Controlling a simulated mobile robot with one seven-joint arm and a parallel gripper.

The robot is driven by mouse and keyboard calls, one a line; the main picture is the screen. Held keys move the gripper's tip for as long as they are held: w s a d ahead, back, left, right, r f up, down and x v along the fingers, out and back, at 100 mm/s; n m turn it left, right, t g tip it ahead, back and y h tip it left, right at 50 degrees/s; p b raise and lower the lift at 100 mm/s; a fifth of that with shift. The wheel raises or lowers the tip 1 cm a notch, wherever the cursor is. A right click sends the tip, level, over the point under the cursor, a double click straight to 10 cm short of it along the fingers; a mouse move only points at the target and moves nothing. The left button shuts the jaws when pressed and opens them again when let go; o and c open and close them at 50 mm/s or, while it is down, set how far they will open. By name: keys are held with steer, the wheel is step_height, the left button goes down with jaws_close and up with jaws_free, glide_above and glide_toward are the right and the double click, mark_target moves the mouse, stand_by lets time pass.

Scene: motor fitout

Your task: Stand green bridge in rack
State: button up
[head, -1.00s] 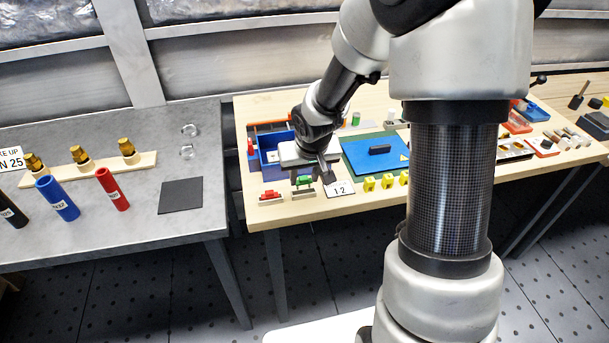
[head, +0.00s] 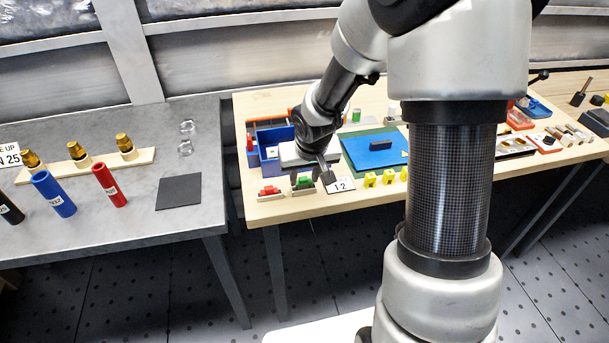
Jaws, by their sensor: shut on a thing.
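The green bridge (head: 303,183) is a small green piece at the front left of the wooden table. My gripper (head: 304,172) points down over it and is shut on it; the fingers are small and partly hidden by the hand. The green bridge is at a grey rack slot (head: 302,192), low over it or in it; I cannot tell if it touches the bottom. A red piece (head: 269,190) stands in a similar grey holder (head: 270,199) to the left.
A 1-2 label plate (head: 340,185) lies just right of the green bridge. Several yellow pieces (head: 371,180) line the front edge. A blue bin (head: 268,160) stands behind on the left, and a blue plate (head: 372,149) with a dark block lies behind on the right.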

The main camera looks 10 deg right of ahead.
steer(key=shift+f+b, duration=0.45)
steer(key=shift+f, duration=0.15)
steer(key=o, duration=1.1)
steer(key=shift+r, duration=0.2)
steer(key=p+v, duration=0.5)
steer(key=v, duration=1.2)
steer(key=shift+r, duration=0.1)
